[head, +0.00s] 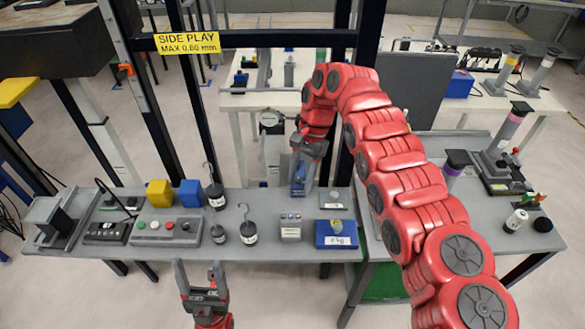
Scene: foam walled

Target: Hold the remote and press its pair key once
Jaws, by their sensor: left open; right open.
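No object is clearly recognisable as the remote, and no pair key can be made out. A black device with pale keys (105,233) lies at the left of the grey bench (270,248). My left gripper (198,268) is open and empty in front of the bench's front edge, fingers pointing up. My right gripper (299,188) is open and points down at the bench's back part. Something blue shows at its fingers; whether it touches them I cannot tell.
Hooked weights (248,232), yellow (159,193) and blue (191,194) blocks, a small grey box (290,229) and a blue scale (337,235) stand on the bench. A black frame with a yellow sign (187,43) rises behind. Another table stands right.

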